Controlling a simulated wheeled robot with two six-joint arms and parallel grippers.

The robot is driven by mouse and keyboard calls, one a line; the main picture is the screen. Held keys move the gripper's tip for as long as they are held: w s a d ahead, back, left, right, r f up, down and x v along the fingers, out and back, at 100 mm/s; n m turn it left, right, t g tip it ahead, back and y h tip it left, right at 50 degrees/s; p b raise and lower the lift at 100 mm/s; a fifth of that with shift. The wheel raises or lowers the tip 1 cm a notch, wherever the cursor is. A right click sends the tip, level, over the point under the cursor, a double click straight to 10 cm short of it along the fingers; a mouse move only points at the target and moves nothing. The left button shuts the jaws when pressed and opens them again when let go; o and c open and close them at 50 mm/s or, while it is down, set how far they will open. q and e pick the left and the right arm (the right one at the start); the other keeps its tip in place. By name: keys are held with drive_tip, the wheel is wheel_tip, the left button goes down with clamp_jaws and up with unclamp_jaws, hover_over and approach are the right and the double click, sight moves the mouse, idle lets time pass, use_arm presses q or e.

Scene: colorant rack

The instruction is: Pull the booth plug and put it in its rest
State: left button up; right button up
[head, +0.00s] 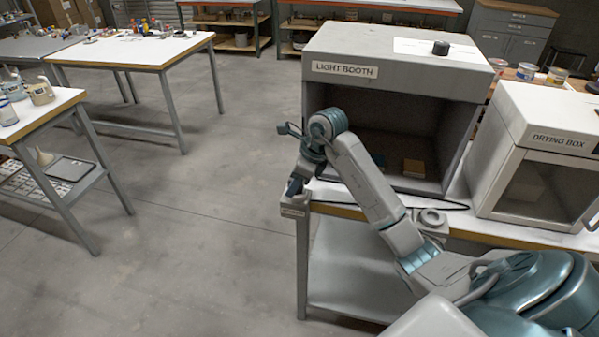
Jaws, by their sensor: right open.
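The light booth (340,69) stands on a white-topped bench with its dark front opening facing me. My right gripper (297,180) reaches down over the bench's front left corner and is open. A small dark piece shows at its fingertips, just above a grey labelled box (294,207) on that corner. This may be the plug, but the wrist hides most of it, and I cannot tell whether the fingers touch it. A black cable (452,206) runs along the bench front. A grey ring-shaped holder (432,218), possibly the rest, sits at the front edge, right of my forearm. My left gripper is not in view.
The drying box (545,150) stands right of the booth. A small tan block (413,167) lies inside the booth. A black round object (441,48) sits on the booth's top. A lower shelf (350,270) is under the bench. The floor to the left is clear.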

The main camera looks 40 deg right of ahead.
drive_tip(key=c, duration=1.1)
drive_tip(key=shift+r, duration=0.7)
drive_tip(key=shift+r+p, duration=0.9)
drive_tip(key=shift+r, duration=0.6)
drive_tip(key=shift+r+p, duration=1)
drive_tip(key=shift+r, duration=1)
